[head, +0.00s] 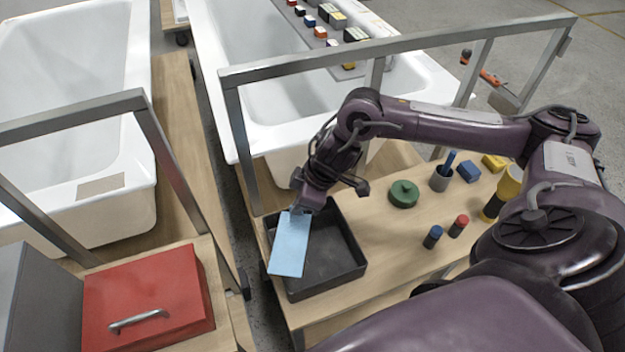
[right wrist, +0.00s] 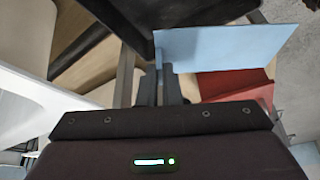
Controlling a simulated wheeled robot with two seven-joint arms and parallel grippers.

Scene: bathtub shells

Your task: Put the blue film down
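The blue film (head: 289,245) is a flat light-blue sheet over the left part of a black tray (head: 346,270) on the wooden cart. My right gripper (head: 300,207) is at the film's upper edge, above the tray's far left side. In the right wrist view the film (right wrist: 225,48) extends to the right from between the fingers (right wrist: 159,80), which are closed on its edge. I cannot tell whether the film touches the tray. My left gripper is not in view.
A green round lidded item (head: 404,194), a grey cup (head: 440,178) and several small bottles and blocks stand right of the tray. A metal rail (head: 400,45) runs behind the cart. A red box (head: 150,295) is at the lower left. White bathtubs (head: 75,60) stand behind.

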